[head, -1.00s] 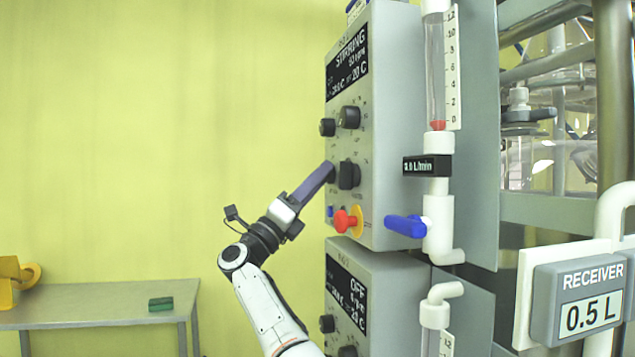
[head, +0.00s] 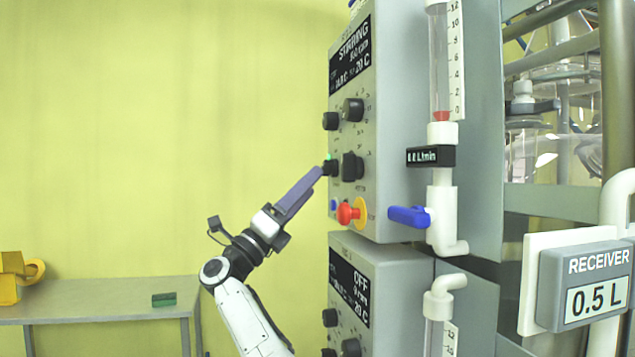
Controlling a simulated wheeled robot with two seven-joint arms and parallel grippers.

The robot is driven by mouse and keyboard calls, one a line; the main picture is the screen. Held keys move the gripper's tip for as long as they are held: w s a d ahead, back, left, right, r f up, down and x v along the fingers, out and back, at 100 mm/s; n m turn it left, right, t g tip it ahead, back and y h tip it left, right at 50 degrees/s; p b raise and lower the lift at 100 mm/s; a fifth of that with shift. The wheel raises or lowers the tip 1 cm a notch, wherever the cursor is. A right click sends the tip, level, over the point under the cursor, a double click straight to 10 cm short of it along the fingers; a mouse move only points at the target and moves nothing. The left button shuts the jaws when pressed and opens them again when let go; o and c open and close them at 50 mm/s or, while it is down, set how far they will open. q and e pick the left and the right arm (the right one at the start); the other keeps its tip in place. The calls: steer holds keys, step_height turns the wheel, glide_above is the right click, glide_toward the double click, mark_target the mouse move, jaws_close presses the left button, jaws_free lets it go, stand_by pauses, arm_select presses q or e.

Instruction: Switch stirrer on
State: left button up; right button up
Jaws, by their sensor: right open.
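The upper grey control box (head: 395,120) has a dark display (head: 351,58) that reads STIRRING, with smaller lines that are hard to read. On its front are several black knobs, among them a large lower knob (head: 352,167) and a smaller knob (head: 330,168) at its left. A small green light (head: 329,157) shows just above the smaller knob. My right gripper (head: 319,170) is open, with its purple finger pointing up at the smaller knob. Its tip is very close to that knob; I cannot tell whether they touch. My left gripper is out of view.
A red button (head: 347,213) and a blue valve handle (head: 409,216) sit below the knobs. A lower control box (head: 385,295) reads OFF. A flowmeter tube (head: 440,60) stands at the right. The space left of the boxes is free above a side table (head: 100,303).

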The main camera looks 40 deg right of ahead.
steer(key=shift+b+v, duration=0.35)
steer(key=shift+v, duration=2.3)
